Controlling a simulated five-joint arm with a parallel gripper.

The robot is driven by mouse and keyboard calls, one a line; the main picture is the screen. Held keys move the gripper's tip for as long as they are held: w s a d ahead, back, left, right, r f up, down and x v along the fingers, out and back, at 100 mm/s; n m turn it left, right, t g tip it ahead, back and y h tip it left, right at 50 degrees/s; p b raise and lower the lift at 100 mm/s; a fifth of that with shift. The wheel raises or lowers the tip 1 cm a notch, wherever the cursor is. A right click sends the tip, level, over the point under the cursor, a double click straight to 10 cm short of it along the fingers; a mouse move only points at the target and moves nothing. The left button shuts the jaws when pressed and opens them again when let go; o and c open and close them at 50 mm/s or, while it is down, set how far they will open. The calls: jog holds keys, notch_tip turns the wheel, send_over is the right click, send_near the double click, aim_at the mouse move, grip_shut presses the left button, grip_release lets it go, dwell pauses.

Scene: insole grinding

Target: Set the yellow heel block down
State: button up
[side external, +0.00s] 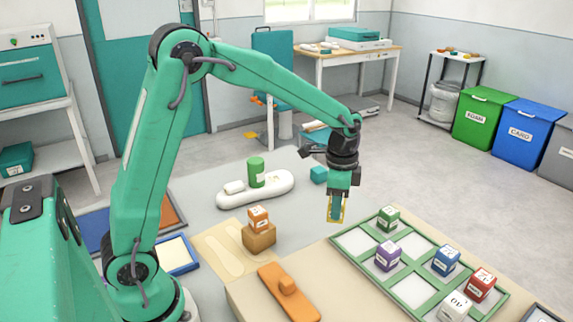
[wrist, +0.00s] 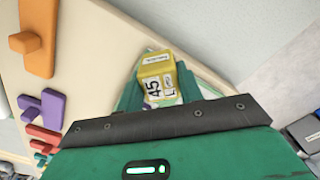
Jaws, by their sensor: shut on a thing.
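The yellow heel block (wrist: 157,70) sits between my fingers in the wrist view, with a label reading 45 facing the camera. In the side view my gripper (side external: 337,208) points straight down and is shut on the block (side external: 331,218). Only yellow edges show there around the green finger. My gripper appears just beyond the left back corner of the green-framed tray (side external: 356,262). The height of the block above the surface is hard to tell.
The tray holds green (side external: 388,218), purple (side external: 388,256), blue (side external: 446,260), red (side external: 481,285) and white (side external: 455,306) blocks, with some bare compartments. An orange block (side external: 258,218) stands on a brown block (side external: 259,237). An orange handled piece (side external: 290,297) lies left of the tray.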

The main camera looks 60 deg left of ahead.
jog(key=shift+f, duration=0.2)
jog(key=w+a+f, duration=0.1)
jog(key=a+f, duration=0.1)
jog(key=a, duration=0.1)
jog(key=w+a+f, duration=0.1)
jog(key=a+f, duration=0.1)
jog(key=a, duration=0.2)
jog(key=w+a+f, duration=0.2)
jog(key=a+f, duration=0.1)
jog(key=a, duration=0.1)
jog(key=shift+f, duration=2)
jog(key=shift+f, duration=0.15)
jog(key=o, duration=1)
notch_tip(320, 180, up, 12)
jog(key=shift+r, duration=0.2)
